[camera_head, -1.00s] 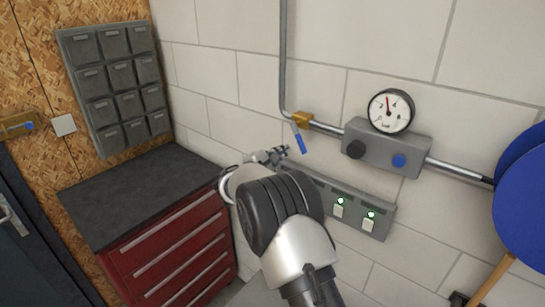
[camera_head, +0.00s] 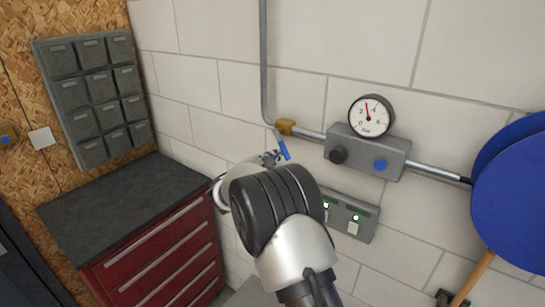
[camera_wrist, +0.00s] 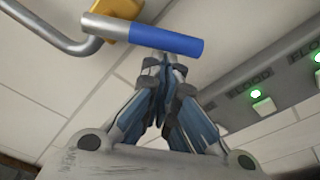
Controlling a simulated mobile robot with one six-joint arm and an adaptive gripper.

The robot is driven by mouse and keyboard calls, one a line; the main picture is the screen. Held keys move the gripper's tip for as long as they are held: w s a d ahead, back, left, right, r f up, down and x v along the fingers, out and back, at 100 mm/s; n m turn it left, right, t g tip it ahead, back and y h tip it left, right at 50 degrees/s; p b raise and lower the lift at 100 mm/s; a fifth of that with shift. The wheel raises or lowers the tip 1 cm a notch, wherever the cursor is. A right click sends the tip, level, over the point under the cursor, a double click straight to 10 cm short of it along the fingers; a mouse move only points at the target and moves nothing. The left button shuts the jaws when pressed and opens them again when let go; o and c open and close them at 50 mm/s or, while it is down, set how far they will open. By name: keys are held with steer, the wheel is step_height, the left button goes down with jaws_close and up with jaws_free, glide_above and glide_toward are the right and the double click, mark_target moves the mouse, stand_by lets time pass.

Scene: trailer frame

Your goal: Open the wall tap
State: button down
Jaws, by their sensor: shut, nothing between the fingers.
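The wall tap is a brass valve body (camera_head: 286,127) on a grey pipe, with a blue-sleeved lever handle (camera_head: 283,149) hanging down and slightly right. In the wrist view the blue handle (camera_wrist: 152,37) crosses the top of the picture, with part of the brass body (camera_wrist: 118,8) above it. My gripper (camera_head: 270,158) is just below and left of the handle in the head view. In the wrist view my gripper (camera_wrist: 163,58) is shut, its fingertips together right at the handle's lower edge. Nothing is between the fingers. I cannot tell whether the tips touch the handle.
A gauge (camera_head: 370,116) sits above a grey box with two knobs (camera_head: 367,154), right of the tap. A switch panel (camera_head: 351,213) with green lights is below. A red drawer cabinet (camera_head: 160,262) stands left; blue discs (camera_head: 520,195) are at the far right.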

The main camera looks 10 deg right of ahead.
mark_target(285, 154)
steer(key=shift+s+d+n, duration=0.3)
steer(key=shift+d+n, duration=0.05)
steer(key=shift+n, duration=0.35)
steer(key=s+d+n+p, duration=0.1)
steer(key=n, duration=0.1)
steer(key=r+n+g+p, duration=0.1)
steer(key=s+d+r+n+p, duration=0.1)
steer(key=n, duration=0.1)
steer(key=shift+s+d+r+n, duration=0.1)
steer(key=shift+s+d+n, duration=0.2)
steer(key=shift+s, duration=0.05)
steer(key=n, duration=0.1)
steer(key=s+d+r+n+p, duration=0.1)
steer(key=shift+r+n+g+h, duration=0.3)
steer(key=shift+g+h, duration=0.1)
steer(key=shift+d+r, duration=0.1)
steer(key=shift+r, duration=0.05)
stand_by(0.4)
